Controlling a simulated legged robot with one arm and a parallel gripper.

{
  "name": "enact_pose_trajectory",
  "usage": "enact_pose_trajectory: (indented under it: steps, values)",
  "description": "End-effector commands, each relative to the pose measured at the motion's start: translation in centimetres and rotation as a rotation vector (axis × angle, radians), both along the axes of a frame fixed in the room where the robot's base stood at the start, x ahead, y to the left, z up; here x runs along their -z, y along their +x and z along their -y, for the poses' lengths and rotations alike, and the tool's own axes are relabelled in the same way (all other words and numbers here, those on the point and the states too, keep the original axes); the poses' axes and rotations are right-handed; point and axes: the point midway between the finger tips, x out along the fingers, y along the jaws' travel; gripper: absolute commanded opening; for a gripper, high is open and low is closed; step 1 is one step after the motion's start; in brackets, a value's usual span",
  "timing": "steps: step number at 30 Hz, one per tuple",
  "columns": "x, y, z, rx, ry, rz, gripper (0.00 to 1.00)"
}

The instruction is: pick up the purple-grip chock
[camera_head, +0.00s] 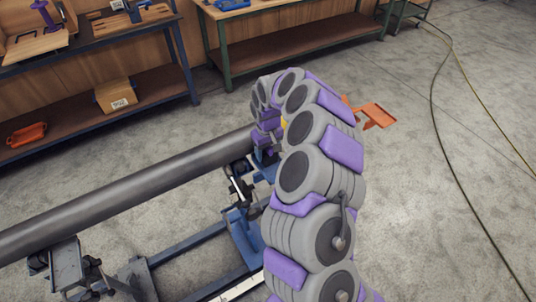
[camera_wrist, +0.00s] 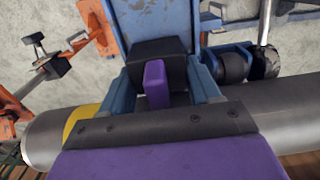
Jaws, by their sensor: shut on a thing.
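The purple-grip chock shows in the wrist view as a dark block with an upright purple grip (camera_wrist: 155,88), beside the pipe and against a worn blue stand (camera_wrist: 155,25). My gripper (camera_wrist: 163,78) is shut on the chock, with blue-grey sides to the left and right of the dark block. The purple and black plate across the bottom of the wrist view hides what lies beneath. In the head view my gripper (camera_head: 266,143) is at the pipe's right end, partly hidden by my arm. I cannot tell whether the chock touches the stand or pipe.
A long grey pipe (camera_head: 130,189) rests on blue stands (camera_head: 243,236) and crosses the left half. An orange part (camera_head: 376,114) stands right of my arm. Benches hold a cardboard box (camera_head: 116,95) and an orange tray (camera_head: 27,135).

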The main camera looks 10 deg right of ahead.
Motion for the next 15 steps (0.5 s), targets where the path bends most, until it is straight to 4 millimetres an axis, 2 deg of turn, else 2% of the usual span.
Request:
enact_pose_trajectory:
  steps: [1, 7, 15]
  values:
    - [0.01, 0.02, -0.15, -0.002, 0.001, 0.001, 0.42]
    - [0.01, 0.12, 0.04, -0.004, 0.006, 0.002, 0.25]
    - [-0.06, 0.12, 0.14, -0.003, 0.005, 0.004, 0.24]
